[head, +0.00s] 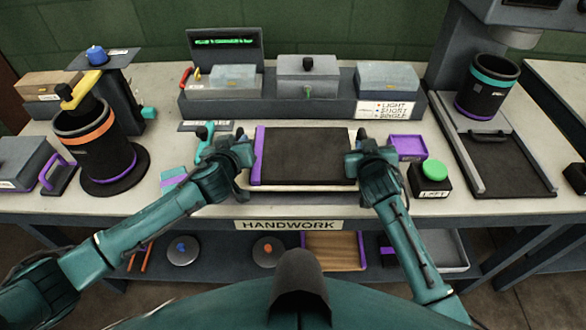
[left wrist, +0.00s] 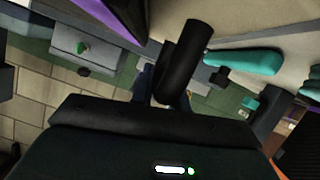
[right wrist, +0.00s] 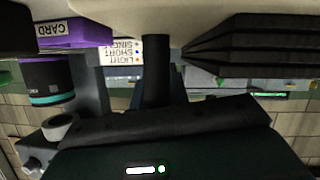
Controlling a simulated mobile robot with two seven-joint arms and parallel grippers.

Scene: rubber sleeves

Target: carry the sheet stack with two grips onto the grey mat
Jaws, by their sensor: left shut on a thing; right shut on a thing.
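The sheet stack (head: 305,155) is a dark, flat block with a pale lower edge and a purple strip (head: 259,150) along its left side. It looks level above the bench front. My left gripper (head: 243,155) is shut on its left side, and my right gripper (head: 355,148) is shut on its right side. In the right wrist view dark layered sheets (right wrist: 250,45) show beyond the finger. The fingertips' contact is mostly hidden. I cannot clearly tell the grey mat; a dark grey pad (head: 497,160) lies in the tray at the right.
A black box with a green button (head: 433,175) and a purple card tray (head: 407,145) stand right of the stack. A grey fixture (head: 330,105) stands behind. An orange-banded cup (head: 90,140) is farther left.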

